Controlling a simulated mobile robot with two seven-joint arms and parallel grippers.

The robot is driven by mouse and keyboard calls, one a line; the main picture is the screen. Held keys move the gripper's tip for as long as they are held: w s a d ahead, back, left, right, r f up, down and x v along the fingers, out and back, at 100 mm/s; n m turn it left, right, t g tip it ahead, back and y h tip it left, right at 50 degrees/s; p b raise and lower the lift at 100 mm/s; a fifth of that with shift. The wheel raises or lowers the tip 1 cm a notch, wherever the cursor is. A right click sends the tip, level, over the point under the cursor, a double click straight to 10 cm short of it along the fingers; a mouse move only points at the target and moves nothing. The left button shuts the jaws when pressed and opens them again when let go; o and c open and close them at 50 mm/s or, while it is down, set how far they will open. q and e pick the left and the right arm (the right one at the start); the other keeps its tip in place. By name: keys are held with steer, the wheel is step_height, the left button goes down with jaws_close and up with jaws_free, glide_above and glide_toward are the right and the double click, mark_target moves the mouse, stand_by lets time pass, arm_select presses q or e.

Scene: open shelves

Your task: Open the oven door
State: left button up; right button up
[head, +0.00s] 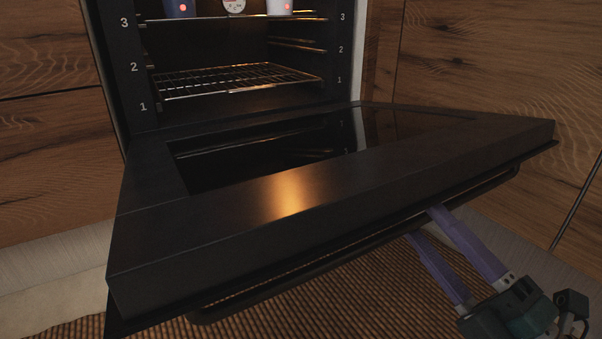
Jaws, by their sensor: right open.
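The oven door (390,162) is folded down and lies nearly flat in front of the oven (127,70), with the oven's inside in view. A long bar handle (330,262) runs below the door's front edge. My right gripper (421,224) comes in from the lower right. Its two purple fingers are open and reach to the front edge of the door near the handle. I cannot tell whether they touch the handle. My left gripper is not in view.
Inside the oven a wire rack (235,80) sits low, and cups stand on a higher rack at the top edge of the view. Wooden cabinets flank the oven (45,130). A brown ribbed rug (375,290) lies on the floor below the door.

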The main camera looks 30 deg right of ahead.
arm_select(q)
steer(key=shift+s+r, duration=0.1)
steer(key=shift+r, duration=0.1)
arm_select(e)
steer(key=v, duration=0.6)
steer(key=shift+s, duration=0.35)
steer(key=shift+f, duration=0.1)
